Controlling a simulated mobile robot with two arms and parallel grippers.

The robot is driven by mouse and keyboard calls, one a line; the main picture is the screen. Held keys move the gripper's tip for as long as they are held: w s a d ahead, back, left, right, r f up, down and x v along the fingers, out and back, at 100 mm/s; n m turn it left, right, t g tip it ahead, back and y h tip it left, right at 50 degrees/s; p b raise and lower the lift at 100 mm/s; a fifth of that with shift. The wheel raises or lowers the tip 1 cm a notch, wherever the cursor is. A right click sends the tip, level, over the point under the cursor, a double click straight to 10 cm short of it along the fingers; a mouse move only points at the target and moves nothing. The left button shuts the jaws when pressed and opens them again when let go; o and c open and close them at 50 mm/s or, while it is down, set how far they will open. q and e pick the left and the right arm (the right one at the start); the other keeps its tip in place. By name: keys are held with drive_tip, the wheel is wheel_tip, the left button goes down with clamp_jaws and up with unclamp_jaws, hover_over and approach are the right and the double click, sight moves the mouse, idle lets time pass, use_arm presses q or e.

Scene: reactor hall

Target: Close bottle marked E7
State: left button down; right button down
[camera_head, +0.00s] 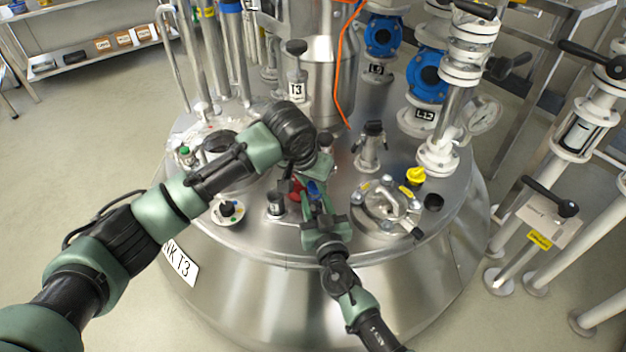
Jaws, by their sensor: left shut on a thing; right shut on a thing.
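No mark E7 is readable, and I cannot pick out the bottle for sure. My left gripper (317,178) reaches over the tank lid from the left and points down near its middle. My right gripper (312,196) comes up from the front and meets it there. A small blue thing (314,188) and a red thing (296,190) show between and beside the two grippers. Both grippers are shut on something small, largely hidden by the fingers. I cannot tell which part each one holds.
The steel tank lid (345,212) carries several fittings. A round hatch (388,212) and a yellow knob (415,175) stand to the right. A small dark-capped fitting (276,204) and a round port (228,211) lie left of my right gripper. An orange cable (339,75) hangs behind.

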use_arm(q)
drive_tip(key=shift+f, duration=0.55)
idle(0.4)
drive_tip(key=m, duration=0.2)
drive_tip(key=m+g+h, duration=0.1)
drive_tip(key=m, duration=0.1)
drive_tip(key=shift+w+a, duration=0.15)
drive_tip(key=shift+m+g+h, duration=0.4)
drive_tip(key=shift+m+h, duration=0.1)
drive_tip(key=shift+m, duration=0.7)
drive_tip(key=c, duration=1.1)
unclamp_jaws()
drive_tip(key=shift+o, duration=0.2)
